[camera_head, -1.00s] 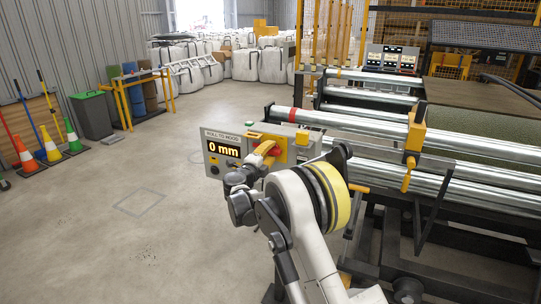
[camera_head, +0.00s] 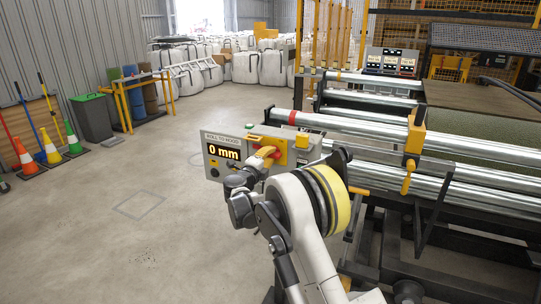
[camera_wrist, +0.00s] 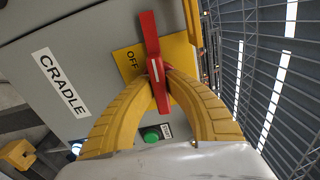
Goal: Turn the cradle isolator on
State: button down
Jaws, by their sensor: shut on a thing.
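The cradle isolator is a red handle (camera_wrist: 149,32) on a yellow plate (camera_wrist: 124,60) marked OFF, fixed to a grey panel with a CRADLE label (camera_wrist: 61,82). In the wrist view the handle runs nearly upright in the picture, at a small angle to the lettering. My gripper (camera_wrist: 156,76) has its two yellow fingers closed on the handle's middle, one on each side. In the head view my gripper (camera_head: 264,153) is at the front of the grey control box (camera_head: 213,168), over its yellow plate (camera_head: 276,146). The handle is mostly hidden there.
The box's display (camera_head: 224,151) reads 0 mm. A green button (camera_wrist: 152,136) is below the plate in the wrist view. Steel rollers (camera_head: 350,127) and a yellow clamp (camera_head: 415,135) stand to the right. Cones (camera_head: 49,146) and a grey bin (camera_head: 93,116) stand left; the floor between is clear.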

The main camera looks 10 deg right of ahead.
jog(key=m, duration=0.8)
jog(key=shift+p, duration=0.4)
jog(key=m, duration=0.5)
jog(key=shift+m, duration=1.9)
jog(key=c, duration=1.4)
grip_release()
